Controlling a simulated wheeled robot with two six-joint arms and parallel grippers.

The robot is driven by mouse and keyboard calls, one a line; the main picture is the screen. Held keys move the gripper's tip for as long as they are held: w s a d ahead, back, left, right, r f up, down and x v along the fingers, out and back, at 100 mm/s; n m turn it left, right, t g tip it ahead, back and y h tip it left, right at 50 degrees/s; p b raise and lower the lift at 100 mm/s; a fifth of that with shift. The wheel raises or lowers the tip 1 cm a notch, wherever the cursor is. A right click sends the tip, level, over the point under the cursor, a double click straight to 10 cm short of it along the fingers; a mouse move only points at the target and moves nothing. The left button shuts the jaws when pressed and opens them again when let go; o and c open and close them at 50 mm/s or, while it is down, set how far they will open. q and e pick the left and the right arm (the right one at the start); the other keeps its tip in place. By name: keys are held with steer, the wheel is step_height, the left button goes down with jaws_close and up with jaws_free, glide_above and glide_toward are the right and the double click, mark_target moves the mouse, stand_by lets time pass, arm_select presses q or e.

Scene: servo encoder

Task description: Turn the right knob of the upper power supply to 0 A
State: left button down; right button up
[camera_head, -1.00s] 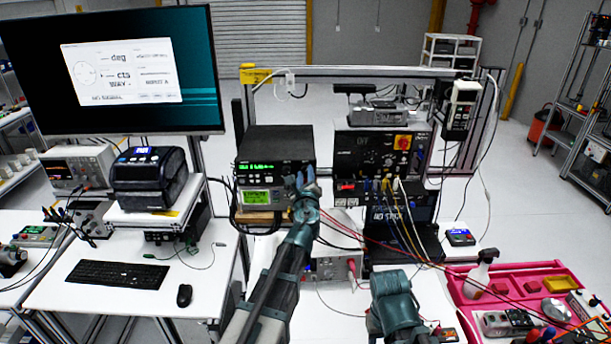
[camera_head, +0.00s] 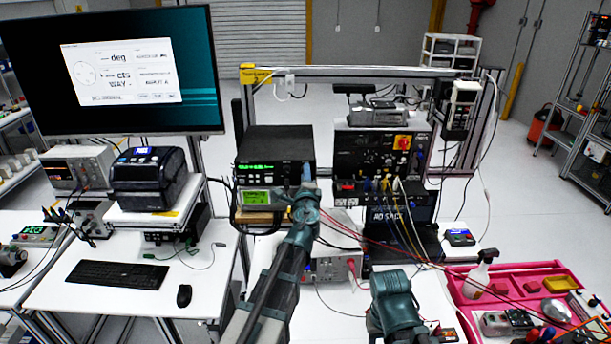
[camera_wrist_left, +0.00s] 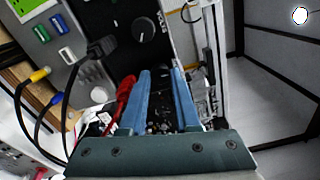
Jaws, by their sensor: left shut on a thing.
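The upper power supply (camera_head: 265,168) is a black unit with a green lit display, whose digits I cannot read. It rests on a second unit (camera_head: 262,197) with a green screen. My left gripper (camera_head: 307,175) is at the right end of the upper supply's front and hides the right knob in the head view. In the left wrist view, the blue fingers (camera_wrist_left: 161,73) are shut at the panel, where the right knob is hidden. Another black knob (camera_wrist_left: 143,30) shows beyond the fingertips, apart from them. My right gripper is not clearly in view.
Coloured plugs (camera_wrist_left: 64,54) and cables stick out of the lower unit, close to my left fingers. A red lead (camera_wrist_left: 122,95) hangs beside them. A black instrument stack (camera_head: 375,150) stands to the right. A pink tray (camera_head: 470,320) lies at the right.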

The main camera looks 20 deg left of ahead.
stand_by(0.4)
arm_select(q)
steer(key=c, duration=0.6)
jaws_free()
